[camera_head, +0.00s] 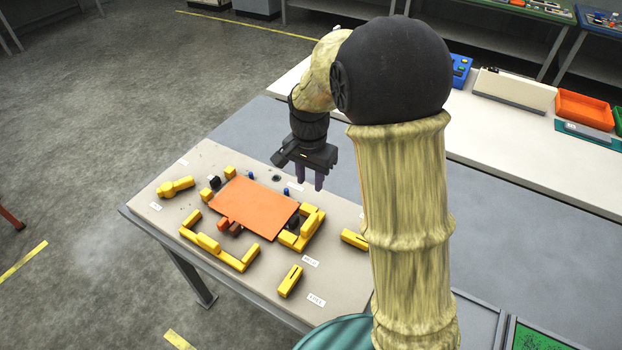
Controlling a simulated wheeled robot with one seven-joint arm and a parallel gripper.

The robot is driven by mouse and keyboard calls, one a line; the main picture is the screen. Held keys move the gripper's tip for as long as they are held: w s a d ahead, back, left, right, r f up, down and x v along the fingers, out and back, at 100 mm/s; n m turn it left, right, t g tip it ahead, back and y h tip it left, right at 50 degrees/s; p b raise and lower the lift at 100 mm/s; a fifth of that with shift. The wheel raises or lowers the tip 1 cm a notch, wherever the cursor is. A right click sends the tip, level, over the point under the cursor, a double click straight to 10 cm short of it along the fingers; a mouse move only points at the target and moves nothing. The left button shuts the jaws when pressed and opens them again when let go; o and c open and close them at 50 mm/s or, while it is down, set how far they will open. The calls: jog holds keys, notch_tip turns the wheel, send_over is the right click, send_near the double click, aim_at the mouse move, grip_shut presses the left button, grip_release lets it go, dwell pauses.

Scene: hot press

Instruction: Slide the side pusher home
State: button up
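A flat orange plate (252,208) lies in the middle of a grey fixture board (180,235), with yellow blocks around it. I cannot tell for certain which part is the side pusher. A yellow piece with a rounded end (175,187) lies left of the plate. A stepped yellow block (302,231) stands at the plate's right edge, and a long yellow bracket (220,248) runs along its front. A small reddish-brown part (230,227) sits at the plate's front left edge. My gripper (310,179) hangs fingers down above the board's back right, open and empty, touching nothing visible.
Loose yellow blocks lie near the board's front (290,281) and right (354,239); the right one is partly hidden by my arm. Small white labels are unreadable. A white bench behind holds an orange bin (584,109). Bare grey table lies behind the board.

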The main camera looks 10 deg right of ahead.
jog(key=shift+s+d, duration=0.15)
jog(key=shift+d, duration=0.05)
jog(key=c, duration=0.4)
jog(key=s+d+n, duration=0.1)
jog(key=s, duration=0.1)
jog(key=s+d+n+t, duration=0.1)
jog(key=s+d, duration=0.1)
jog(key=s+d+n, duration=0.1)
jog(key=s, duration=0.2)
jog(key=shift+d+r+n, duration=0.1)
jog(key=shift+d+n, duration=0.3)
grip_shut()
jog(key=s+d+n+t, duration=0.1)
jog(key=s+d+n, duration=0.2)
jog(key=s, duration=0.4)
jog(key=shift+s+f+n+t, duration=0.2)
jog(key=shift+f+n+t, duration=0.1)
jog(key=shift+f+n, duration=0.1)
jog(key=shift+w, duration=0.1)
